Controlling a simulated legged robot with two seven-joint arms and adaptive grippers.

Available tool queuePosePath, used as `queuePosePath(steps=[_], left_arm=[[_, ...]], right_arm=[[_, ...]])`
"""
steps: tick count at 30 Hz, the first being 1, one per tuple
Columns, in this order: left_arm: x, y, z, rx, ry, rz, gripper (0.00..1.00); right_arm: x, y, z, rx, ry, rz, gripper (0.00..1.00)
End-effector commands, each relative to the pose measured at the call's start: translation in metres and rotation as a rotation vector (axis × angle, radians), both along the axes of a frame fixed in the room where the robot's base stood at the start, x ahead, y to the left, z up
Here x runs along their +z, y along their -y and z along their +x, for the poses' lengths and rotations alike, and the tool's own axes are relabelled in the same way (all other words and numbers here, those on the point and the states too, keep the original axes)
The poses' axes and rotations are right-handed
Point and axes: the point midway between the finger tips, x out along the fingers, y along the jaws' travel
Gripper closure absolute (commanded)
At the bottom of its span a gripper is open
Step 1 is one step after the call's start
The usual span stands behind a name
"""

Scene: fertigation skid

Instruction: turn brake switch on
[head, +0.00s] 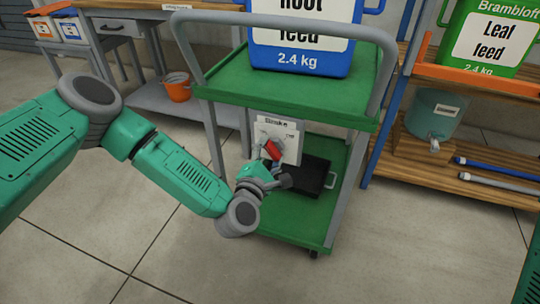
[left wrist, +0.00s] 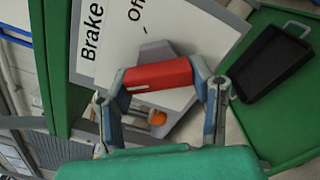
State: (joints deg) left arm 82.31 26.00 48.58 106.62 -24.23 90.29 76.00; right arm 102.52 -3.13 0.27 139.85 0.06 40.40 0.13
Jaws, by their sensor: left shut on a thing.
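The brake switch has a red handle (head: 273,149) on a white panel (head: 291,140) labelled "Brake", under the top shelf of a green cart. In the left wrist view the red handle (left wrist: 158,75) lies between my fingers, and the panel (left wrist: 190,30) shows the words "Brake" and "Off". My left gripper (head: 267,160) is shut on the red handle, with one finger at each end of it in the left wrist view (left wrist: 162,88). Whether the switch is on or off I cannot tell. My right gripper is out of view.
The green cart (head: 225,85) carries a blue "feed" container (head: 300,50) on top and a black tray (head: 305,178) on its lower shelf, right of the panel. Shelving with a teal container (head: 432,112) stands at right. An orange bucket (head: 177,87) is behind left. The floor at left is clear.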

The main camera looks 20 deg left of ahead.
Motion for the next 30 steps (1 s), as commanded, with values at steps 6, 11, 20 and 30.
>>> queuePosePath(steps=[6, 11, 20, 30], left_arm=[[-0.0083, 0.0030, -0.0045, -0.010, -0.021, -0.103, 0.81], [-0.0079, 0.0033, -0.0045, -0.010, -0.023, -0.143, 0.81], [-0.0074, 0.0035, -0.0045, -0.010, -0.024, -0.163, 0.81], [-0.0063, 0.0028, -0.0038, -0.007, -0.021, -0.162, 0.30]], right_arm=[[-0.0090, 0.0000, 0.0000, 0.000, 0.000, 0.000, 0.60], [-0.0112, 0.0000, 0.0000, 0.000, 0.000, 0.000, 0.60], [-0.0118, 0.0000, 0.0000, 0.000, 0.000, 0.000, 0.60], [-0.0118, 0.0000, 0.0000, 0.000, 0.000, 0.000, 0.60]])
